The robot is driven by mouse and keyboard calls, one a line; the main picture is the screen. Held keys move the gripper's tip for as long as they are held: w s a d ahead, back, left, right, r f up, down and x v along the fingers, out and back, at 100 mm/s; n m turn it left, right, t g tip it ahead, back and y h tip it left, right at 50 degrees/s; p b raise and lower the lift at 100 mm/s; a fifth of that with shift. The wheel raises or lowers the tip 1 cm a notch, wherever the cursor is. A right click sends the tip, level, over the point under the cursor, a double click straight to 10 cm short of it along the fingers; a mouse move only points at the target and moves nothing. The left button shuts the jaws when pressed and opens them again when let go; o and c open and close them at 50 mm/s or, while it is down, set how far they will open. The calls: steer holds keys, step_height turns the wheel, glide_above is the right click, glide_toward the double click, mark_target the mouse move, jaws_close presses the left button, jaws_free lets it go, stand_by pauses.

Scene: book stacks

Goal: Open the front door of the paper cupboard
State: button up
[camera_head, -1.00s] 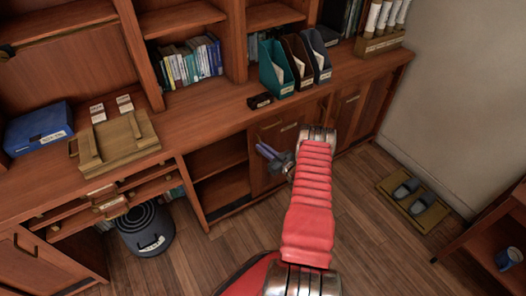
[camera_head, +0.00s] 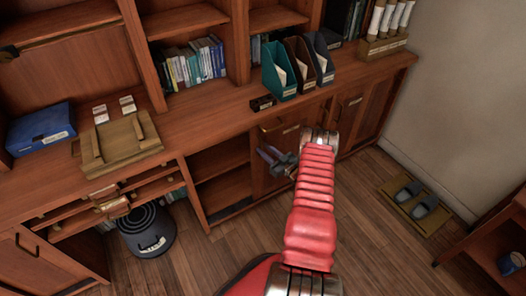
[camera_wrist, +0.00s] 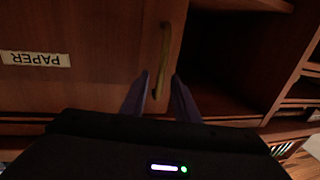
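The paper cupboard's front door (camera_wrist: 85,85) is a brown wooden panel that looks shut. Its PAPER label (camera_wrist: 36,59) appears upside down in the wrist view. The door's upright brass handle (camera_wrist: 164,52) stands near the edge beside the open shelf space. My gripper (camera_wrist: 159,94) is open, with one dark finger on each side of the handle's near end; I cannot tell whether they touch it. In the head view, my gripper (camera_head: 269,156) is in front of the door (camera_head: 262,182), and my red arm hides part of the cupboard front.
An open shelf compartment (camera_head: 222,178) lies left of the door. The counter above holds magazine files (camera_head: 300,65), a wooden tray (camera_head: 121,146) and a blue box (camera_head: 40,128). A dark bin (camera_head: 147,232) stands on the floor at left, slippers (camera_head: 417,198) at right.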

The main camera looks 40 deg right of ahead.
steer(key=s, duration=1.3)
steer(key=shift+s, duration=0.2)
steer(key=shift+f, duration=0.1)
